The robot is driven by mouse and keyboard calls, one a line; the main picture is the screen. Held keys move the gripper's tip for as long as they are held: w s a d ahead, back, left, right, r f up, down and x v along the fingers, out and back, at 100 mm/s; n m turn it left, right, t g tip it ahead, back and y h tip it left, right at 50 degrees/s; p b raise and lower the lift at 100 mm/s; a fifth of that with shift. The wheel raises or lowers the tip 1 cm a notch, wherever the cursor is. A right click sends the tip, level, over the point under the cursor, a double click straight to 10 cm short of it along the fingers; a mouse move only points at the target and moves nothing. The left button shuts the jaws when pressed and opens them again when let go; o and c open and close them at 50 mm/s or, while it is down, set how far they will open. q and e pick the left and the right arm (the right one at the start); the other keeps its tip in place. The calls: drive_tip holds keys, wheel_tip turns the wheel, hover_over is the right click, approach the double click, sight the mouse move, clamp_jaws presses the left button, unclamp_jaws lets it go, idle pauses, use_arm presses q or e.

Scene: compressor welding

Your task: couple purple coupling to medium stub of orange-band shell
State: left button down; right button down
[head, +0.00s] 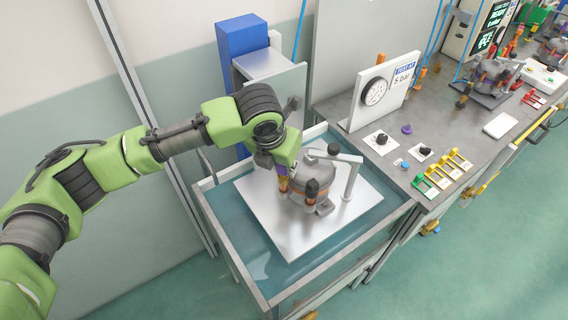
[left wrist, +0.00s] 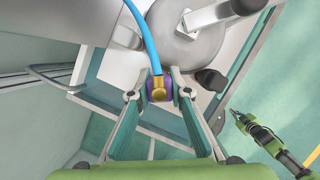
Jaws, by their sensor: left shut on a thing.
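In the head view, my left gripper (head: 284,172) points down at the left side of a grey domed shell (head: 322,172). A strip of purple and orange shows just below its fingers. The shell also shows in the left wrist view (left wrist: 188,45), beyond the coupling. The stub under the coupling is hidden, so I cannot tell whether they touch.
The shell stands on a metal plate (head: 275,222) over a water-filled tank (head: 250,262). A bent grey arm (head: 352,178) reaches over the shell. A workbench to the right holds a gauge panel (head: 385,90), a purple piece (head: 406,129) and several coloured holders. Another compressor (head: 492,76) stands behind.

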use_arm(q)
drive_tip(key=shift+f, duration=0.35)
drive_tip(key=shift+p, duration=0.35)
idle(0.5)
drive_tip(key=c, duration=1.8)
unclamp_jaws()
drive_tip(key=v, duration=1.2)
drive_tip(key=shift+f, duration=0.1)
